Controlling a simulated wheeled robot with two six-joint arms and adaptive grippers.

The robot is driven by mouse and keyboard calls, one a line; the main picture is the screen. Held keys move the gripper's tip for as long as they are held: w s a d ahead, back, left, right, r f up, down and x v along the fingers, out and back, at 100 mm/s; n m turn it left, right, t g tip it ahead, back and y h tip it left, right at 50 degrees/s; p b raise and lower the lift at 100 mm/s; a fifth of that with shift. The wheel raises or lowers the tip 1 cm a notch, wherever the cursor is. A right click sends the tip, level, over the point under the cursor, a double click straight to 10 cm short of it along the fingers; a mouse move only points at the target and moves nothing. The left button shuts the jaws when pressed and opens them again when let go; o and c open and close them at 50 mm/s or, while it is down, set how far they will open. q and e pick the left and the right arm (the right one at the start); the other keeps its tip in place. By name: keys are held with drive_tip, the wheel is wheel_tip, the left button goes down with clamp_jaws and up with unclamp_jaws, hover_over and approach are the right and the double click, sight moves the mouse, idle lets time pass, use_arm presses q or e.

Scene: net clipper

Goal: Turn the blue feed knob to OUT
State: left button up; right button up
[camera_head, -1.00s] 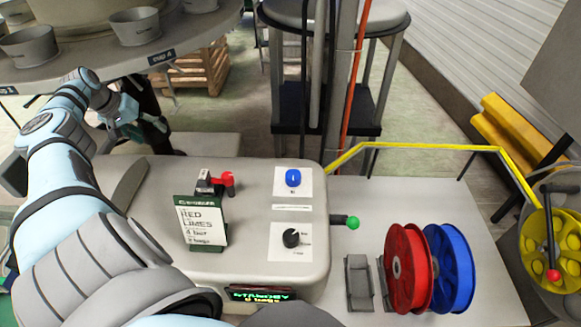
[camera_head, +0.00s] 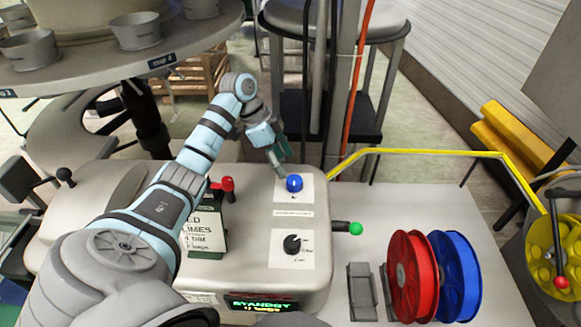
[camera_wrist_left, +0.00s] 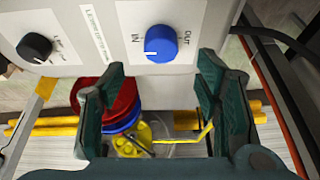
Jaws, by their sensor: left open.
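The blue feed knob (camera_head: 294,183) stands on a white label plate on top of the grey machine. In the left wrist view the knob (camera_wrist_left: 161,43) is large, with IN printed at its left and OUT at its right. Its white pointer line is toward the lower left, on the IN side. My left gripper (camera_head: 281,168) is just behind and left of the knob in the head view. In the left wrist view its green fingers (camera_wrist_left: 160,85) are wide apart and empty, with the knob beyond their tips. My right gripper is not seen.
A black knob (camera_head: 292,244) sits in front of the blue one. A red-handled lever (camera_head: 227,184) and a sign (camera_head: 203,232) stand to its left. A green-tipped lever (camera_head: 354,228) juts out at right. Red (camera_head: 412,272) and blue (camera_head: 456,270) reels stand further right.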

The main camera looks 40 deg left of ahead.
sight(293, 180)
use_arm(q)
drive_tip(key=x, duration=0.7)
drive_tip(key=shift+w+d, duration=0.1)
drive_tip(key=shift+d, duration=0.05)
